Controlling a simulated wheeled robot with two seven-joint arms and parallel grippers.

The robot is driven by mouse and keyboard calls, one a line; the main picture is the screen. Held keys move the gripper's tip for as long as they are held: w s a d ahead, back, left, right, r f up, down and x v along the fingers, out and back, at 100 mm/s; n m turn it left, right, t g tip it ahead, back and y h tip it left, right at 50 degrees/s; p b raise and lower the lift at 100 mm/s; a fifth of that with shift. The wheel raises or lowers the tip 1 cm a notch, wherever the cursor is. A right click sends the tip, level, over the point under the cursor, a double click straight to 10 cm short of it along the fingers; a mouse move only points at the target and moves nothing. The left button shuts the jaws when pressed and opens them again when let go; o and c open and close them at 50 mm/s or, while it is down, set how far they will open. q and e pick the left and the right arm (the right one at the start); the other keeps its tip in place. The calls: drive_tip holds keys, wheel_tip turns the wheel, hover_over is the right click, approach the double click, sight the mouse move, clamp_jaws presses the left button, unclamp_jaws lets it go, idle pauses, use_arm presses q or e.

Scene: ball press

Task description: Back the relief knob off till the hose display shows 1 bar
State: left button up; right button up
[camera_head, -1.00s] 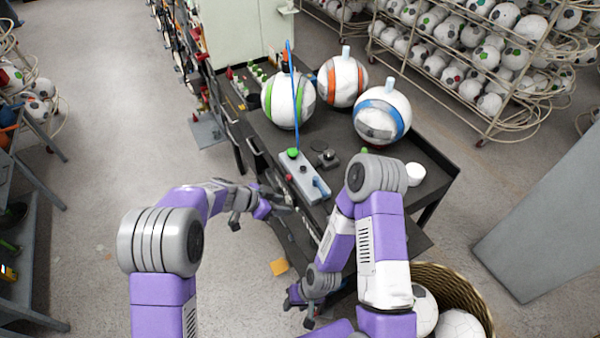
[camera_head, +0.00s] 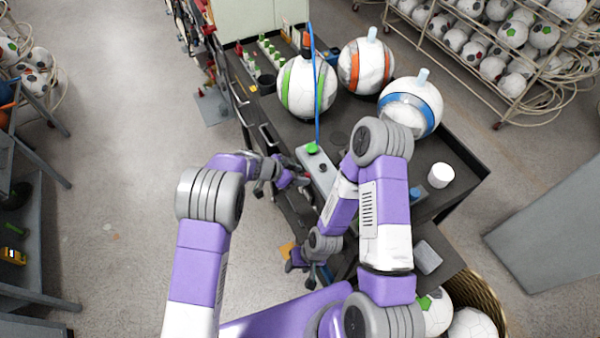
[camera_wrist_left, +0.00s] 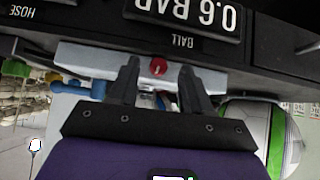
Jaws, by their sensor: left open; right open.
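The grey control block (camera_head: 318,175) sits on the dark bench with a green knob (camera_head: 312,148) and a small red part beside my left gripper. My left gripper (camera_head: 303,179) is open at the bench's left side. In the left wrist view, upside down, a red knob (camera_wrist_left: 158,67) lies between its open fingers (camera_wrist_left: 160,78); contact cannot be told. The ball display (camera_wrist_left: 190,14) reads 0.6 BAR. The HOSE label (camera_wrist_left: 22,12) shows, but its reading is out of view. My right gripper (camera_head: 306,270) is open and low in front of the bench. Which knob is the relief knob is not marked.
Three balls, green-striped (camera_head: 305,88), orange-striped (camera_head: 365,66) and blue-striped (camera_head: 410,106), stand on the bench. A blue hose (camera_head: 317,90) rises from the block. A wicker basket (camera_head: 488,292) with balls is at bottom right.

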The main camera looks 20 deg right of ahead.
use_arm(q)
drive_tip(key=shift+s+d+f, duration=0.15)
drive_tip(key=shift+d+f, duration=0.1)
drive_tip(key=shift+d, duration=0.05)
drive_tip(key=shift+c, duration=1.3)
clamp_jaws()
